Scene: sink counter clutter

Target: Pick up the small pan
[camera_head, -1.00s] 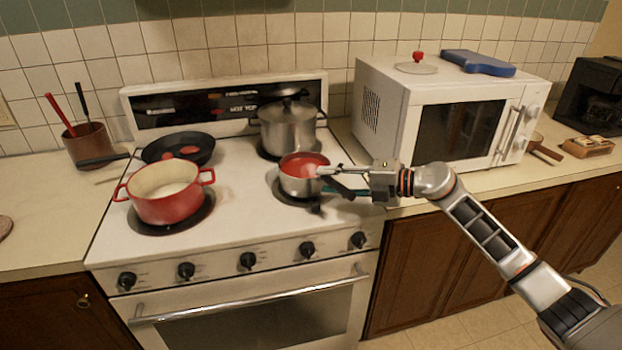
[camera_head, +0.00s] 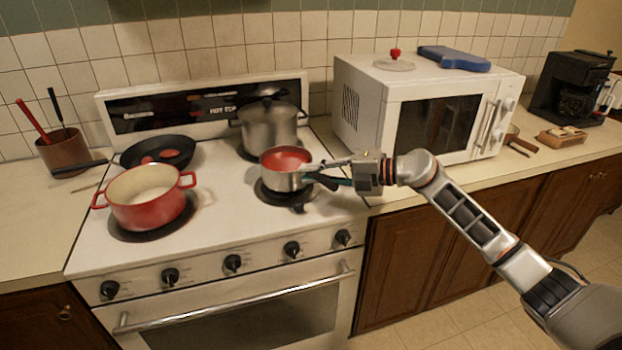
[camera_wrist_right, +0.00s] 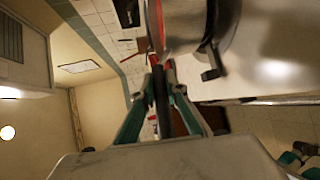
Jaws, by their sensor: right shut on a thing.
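The small pan (camera_head: 285,180) is a steel saucepan with red contents, over the front right burner of the stove. In the right wrist view, part of its metal side (camera_wrist_right: 195,20) shows at the top. My right gripper (camera_head: 323,174) is at the pan's right side, shut on its dark handle. In the right wrist view the fingers (camera_wrist_right: 160,95) close around the dark handle. The pan looks upright. I cannot tell for sure whether its base is clear of the burner. My left gripper is not in view.
A red pot (camera_head: 147,203) stands on the front left burner, a black frying pan (camera_head: 185,152) and a large steel pot (camera_head: 270,128) behind. A white microwave (camera_head: 400,90) stands to the right on the counter. Some stove top lies free between the pots.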

